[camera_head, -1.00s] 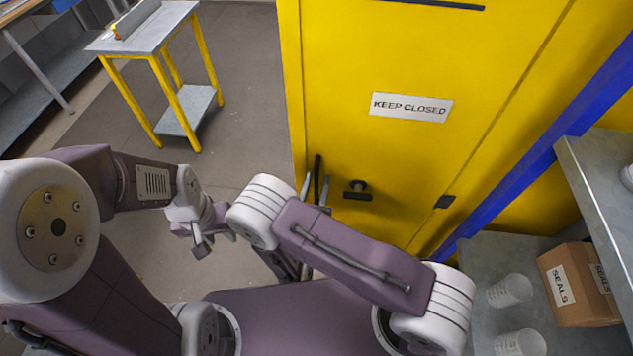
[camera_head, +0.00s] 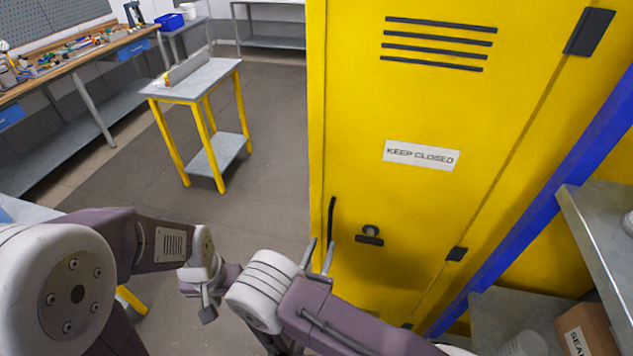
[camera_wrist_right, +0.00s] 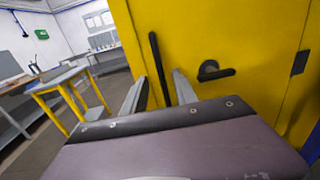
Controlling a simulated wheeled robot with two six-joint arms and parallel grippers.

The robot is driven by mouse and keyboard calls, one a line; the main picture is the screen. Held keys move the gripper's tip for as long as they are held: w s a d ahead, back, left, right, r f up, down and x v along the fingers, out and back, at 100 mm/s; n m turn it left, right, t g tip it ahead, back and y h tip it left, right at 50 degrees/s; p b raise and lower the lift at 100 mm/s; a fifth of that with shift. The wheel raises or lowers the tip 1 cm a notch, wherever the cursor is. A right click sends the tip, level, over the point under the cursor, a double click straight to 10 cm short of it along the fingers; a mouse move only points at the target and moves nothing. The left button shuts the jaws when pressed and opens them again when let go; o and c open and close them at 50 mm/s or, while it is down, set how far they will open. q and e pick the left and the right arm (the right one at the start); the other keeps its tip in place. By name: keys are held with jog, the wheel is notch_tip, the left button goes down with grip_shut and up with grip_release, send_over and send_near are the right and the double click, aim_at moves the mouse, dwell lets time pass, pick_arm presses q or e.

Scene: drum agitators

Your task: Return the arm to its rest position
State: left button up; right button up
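My right gripper (camera_head: 319,250) is in front of the lower part of the yellow cabinet (camera_head: 400,90). Its two fingers are apart with nothing seen between them; the right wrist view shows the same gap (camera_wrist_right: 158,92). Beyond them are a black vertical bar handle (camera_head: 331,218) and a black latch (camera_head: 370,236) on the cabinet front. I cannot tell if the fingers touch anything. The cabinet door looks closed and bears a "KEEP CLOSED" sign (camera_head: 421,155). My left gripper (camera_head: 206,296) hangs low, left of the right arm; its fingers are too unclear to judge.
A small yellow-legged table (camera_head: 212,78) stands at the back left, with a workbench (camera_head: 90,62) beyond it. At right are a grey shelf (camera_head: 600,230), a blue post (camera_head: 550,190) and a cardboard box (camera_head: 587,328). Grey floor (camera_head: 270,130) lies open left of the cabinet.

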jog(key=w+d+r+m+g+h+b, duration=0.1)
jog(key=w+d+r+m+g+h, duration=0.25)
jog(key=d+r+m+h, duration=0.5)
jog(key=s+d+r+m+g+b, duration=0.1)
jog(key=s+d+m+g, duration=0.2)
jog(key=d, duration=0.5)
jog(key=s+d+r+m+g, duration=0.1)
jog(key=d+m+g, duration=0.2)
jog(key=d+g, duration=0.3)
jog(key=s+d+f+m+g+y+b, duration=0.1)
jog(key=s+d+f+m+g+y, duration=0.2)
jog(key=s, duration=0.4)
jog(key=s+d+f+m+g+y, duration=0.1)
jog(key=s+d+m+g, duration=0.3)
jog(key=s+m, duration=0.15)
jog(key=s+a+f+m+y, duration=0.3)
jog(key=s+m+y, duration=0.1)
jog(key=s+y, duration=0.15)
jog(key=w+a+f+m+t+y, duration=0.2)
jog(key=a, duration=0.4)
jog(key=w+a+f+m+t+y, duration=0.1)
jog(key=w+a+m+t+y, duration=0.1)
jog(key=a, duration=0.4)
jog(key=shift+w+a+f+m+y, duration=0.2)
jog(key=shift+w+f+m+y, duration=0.15)
jog(key=shift+w+m+y, duration=0.35)
